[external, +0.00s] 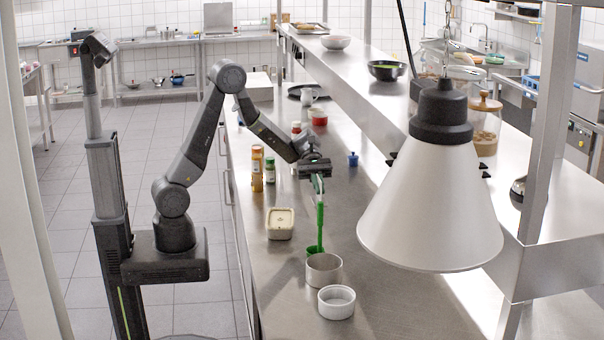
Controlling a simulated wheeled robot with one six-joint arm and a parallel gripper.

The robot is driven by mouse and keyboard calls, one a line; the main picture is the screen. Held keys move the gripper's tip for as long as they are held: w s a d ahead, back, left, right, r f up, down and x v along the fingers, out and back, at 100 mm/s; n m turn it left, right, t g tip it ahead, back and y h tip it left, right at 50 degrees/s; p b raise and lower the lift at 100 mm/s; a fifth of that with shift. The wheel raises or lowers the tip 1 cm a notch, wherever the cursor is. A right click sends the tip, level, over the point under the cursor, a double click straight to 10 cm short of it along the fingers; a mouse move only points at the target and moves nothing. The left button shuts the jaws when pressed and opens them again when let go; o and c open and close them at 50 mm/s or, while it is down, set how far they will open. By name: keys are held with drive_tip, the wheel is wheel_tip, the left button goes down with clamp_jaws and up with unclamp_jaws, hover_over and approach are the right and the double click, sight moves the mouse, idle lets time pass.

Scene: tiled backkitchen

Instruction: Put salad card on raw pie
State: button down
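My gripper (318,190) is above the steel counter (385,265), pointing down. It appears shut on the upper end of a long green utensil (320,225), which hangs upright. The utensil's wider lower end is just behind a round metal pot (324,270); whether it touches the pot or counter I cannot tell. I cannot make out a salad card. I cannot identify a raw pie for sure; a square cream-coloured tub or dish (280,223) sits on the counter left of the utensil.
A white ramekin (336,302) stands in front of the pot. Orange (257,168) and green (270,171) bottles stand at the left edge. A red mug (319,117) and small blue item (352,159) are farther back. A lamp (433,205) blocks the right side.

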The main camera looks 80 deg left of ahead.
drive_tip(key=s+a+r, duration=0.2)
drive_tip(key=s+a, duration=0.4)
drive_tip(key=s, duration=0.5)
drive_tip(key=p, duration=0.1)
hover_over(280, 219)
wheel_tip(280, 219, down, 10)
drive_tip(key=shift+r, duration=0.2)
drive_tip(key=shift+f, duration=0.2)
drive_tip(key=c, duration=1.6)
unclamp_jaws()
drive_tip(key=shift+c, duration=0.2)
drive_tip(key=shift+r, duration=0.1)
